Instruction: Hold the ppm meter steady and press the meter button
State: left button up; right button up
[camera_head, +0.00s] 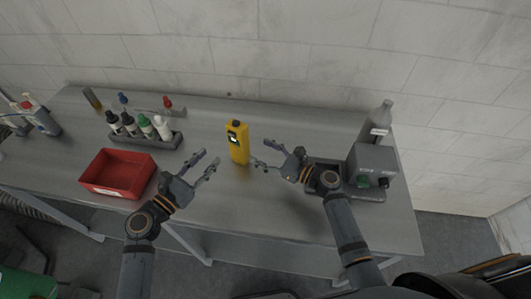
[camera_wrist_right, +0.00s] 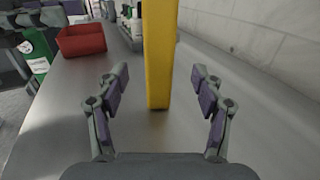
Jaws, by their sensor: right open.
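The yellow ppm meter (camera_head: 240,150) stands upright on the grey table, with a small display near its top. In the right wrist view the meter (camera_wrist_right: 160,55) rises between the two fingers, a little ahead of the tips. My right gripper (camera_head: 262,155) is open just right of the meter, its fingers pointing at it; in the right wrist view the gripper (camera_wrist_right: 160,73) has a wide gap and appears to touch nothing. My left gripper (camera_head: 208,164) is left of and nearer than the meter, with its fingers spread and empty. The meter's button is too small to make out.
A red bin (camera_head: 118,187) and a rack (camera_head: 160,141) of dropper bottles stand left of the meter. The table (camera_head: 250,205) is clear in front of the meter.

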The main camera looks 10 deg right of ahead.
aim_at(239, 140)
jog(key=x, duration=0.9)
jog(key=shift+w+a, duration=0.2)
jog(key=shift+a, duration=0.1)
jog(key=c, duration=1.3)
pick_arm(q)
grip_shut()
pick_arm(e)
jog(key=shift+c, duration=0.6)
